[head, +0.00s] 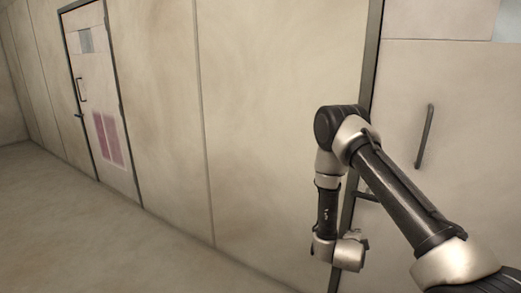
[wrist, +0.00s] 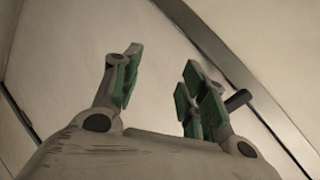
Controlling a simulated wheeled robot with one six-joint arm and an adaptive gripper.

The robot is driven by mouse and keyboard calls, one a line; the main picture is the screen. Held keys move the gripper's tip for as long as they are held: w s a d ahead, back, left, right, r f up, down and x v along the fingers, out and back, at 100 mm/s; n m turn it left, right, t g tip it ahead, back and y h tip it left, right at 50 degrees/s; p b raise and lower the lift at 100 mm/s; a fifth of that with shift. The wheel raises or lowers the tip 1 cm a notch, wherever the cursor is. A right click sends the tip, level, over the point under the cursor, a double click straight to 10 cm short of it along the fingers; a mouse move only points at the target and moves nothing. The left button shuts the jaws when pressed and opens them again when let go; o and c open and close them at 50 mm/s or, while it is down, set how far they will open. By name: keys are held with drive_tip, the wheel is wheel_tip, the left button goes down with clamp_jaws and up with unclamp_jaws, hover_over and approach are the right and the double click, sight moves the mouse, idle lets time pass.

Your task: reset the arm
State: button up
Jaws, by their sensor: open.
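My gripper (wrist: 160,72) shows in the wrist view with its two green-padded fingers spread apart and nothing between them. In the head view my arm is bent, its upper joint high and its wrist hanging low in front of the wall and the right door's frame. The gripper's fingers cannot be made out there. In the wrist view a dark bar (wrist: 238,100) shows just beside the right finger, close to a door frame strip; I cannot tell whether they touch.
A pale door (head: 450,110) with a dark vertical pull handle (head: 424,136) stands at the right, behind my arm. Another door (head: 98,90) with pink panels is in the wall (head: 255,120) at the left. The floor (head: 70,230) at the left is clear.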

drive_tip(key=s+a+f+n+g+y, duration=0.1)
drive_tip(key=s+a+n+g+y, duration=0.45)
drive_tip(key=s+a+n, duration=0.2)
drive_tip(key=s+a+r+n+g+y, duration=0.25)
drive_tip(key=s+r+n, duration=0.2)
drive_tip(key=r, duration=0.25)
drive_tip(key=s+d+r+n, duration=0.2)
drive_tip(key=s+r, duration=0.5)
drive_tip(key=r, duration=0.4)
drive_tip(key=s+d+r+n+t+h, duration=0.1)
drive_tip(key=s+d+r+n, duration=0.2)
drive_tip(key=s+r, duration=0.4)
drive_tip(key=s+d+r+n, duration=0.2)
drive_tip(key=s+r, duration=0.4)
drive_tip(key=r, duration=1.1)
drive_tip(key=shift+s+d+t, duration=0.35)
drive_tip(key=shift+s+t, duration=0.05)
